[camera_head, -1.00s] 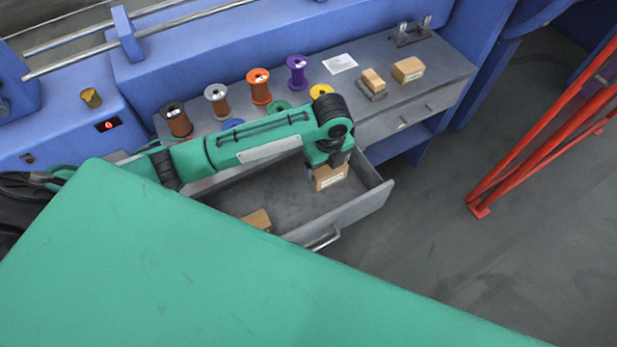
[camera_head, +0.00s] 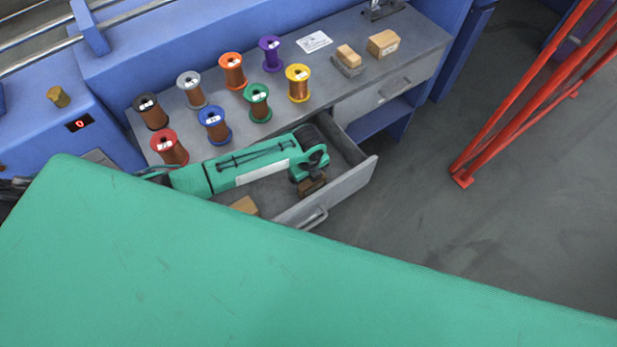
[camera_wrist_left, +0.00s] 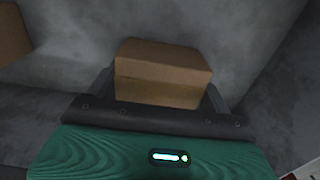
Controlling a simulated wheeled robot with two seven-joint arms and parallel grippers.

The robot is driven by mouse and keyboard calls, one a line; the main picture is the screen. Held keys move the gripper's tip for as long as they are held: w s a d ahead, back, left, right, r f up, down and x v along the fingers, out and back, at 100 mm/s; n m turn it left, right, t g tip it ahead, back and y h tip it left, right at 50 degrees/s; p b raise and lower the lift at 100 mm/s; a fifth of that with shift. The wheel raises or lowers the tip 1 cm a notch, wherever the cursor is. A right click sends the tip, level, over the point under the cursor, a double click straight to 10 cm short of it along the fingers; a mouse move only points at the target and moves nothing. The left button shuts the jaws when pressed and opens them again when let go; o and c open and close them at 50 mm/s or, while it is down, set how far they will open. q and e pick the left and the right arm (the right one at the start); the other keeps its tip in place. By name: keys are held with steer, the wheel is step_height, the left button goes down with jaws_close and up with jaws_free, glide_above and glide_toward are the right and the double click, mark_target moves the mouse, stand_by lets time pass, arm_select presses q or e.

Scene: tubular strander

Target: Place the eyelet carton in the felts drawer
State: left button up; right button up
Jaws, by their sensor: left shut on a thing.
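My left gripper (camera_head: 312,178) is shut on a small brown carton (camera_head: 313,188), taken as the eyelet carton; its label cannot be read now. The carton also shows between the fingers in the left wrist view (camera_wrist_left: 162,75). The gripper holds it low inside the open grey drawer (camera_head: 347,194), near the drawer's right end. Whether the carton touches the drawer floor I cannot tell. Another brown carton (camera_head: 245,206) lies in the drawer to the left, and shows at the left wrist view's edge (camera_wrist_left: 12,35). My right gripper is not in view.
Several wire spools (camera_head: 259,103) stand on the grey bench top (camera_head: 345,90) above the drawer. A carton (camera_head: 383,44) and a small block on a grey holder (camera_head: 348,60) sit at its right. A shut drawer (camera_head: 390,92) is beside the open one. Red legs (camera_head: 500,115) stand right.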

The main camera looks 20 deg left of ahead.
arm_select(q)
steer(key=shift+f, duration=0.15)
steer(key=o, duration=1.1)
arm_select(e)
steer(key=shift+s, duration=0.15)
arm_select(q)
steer(key=shift+r, duration=0.25)
step_height(320, 180, up, 10)
steer(key=shift+r+p, duration=0.25)
steer(key=shift+p, duration=0.15)
steer(key=shift+r, duration=0.7)
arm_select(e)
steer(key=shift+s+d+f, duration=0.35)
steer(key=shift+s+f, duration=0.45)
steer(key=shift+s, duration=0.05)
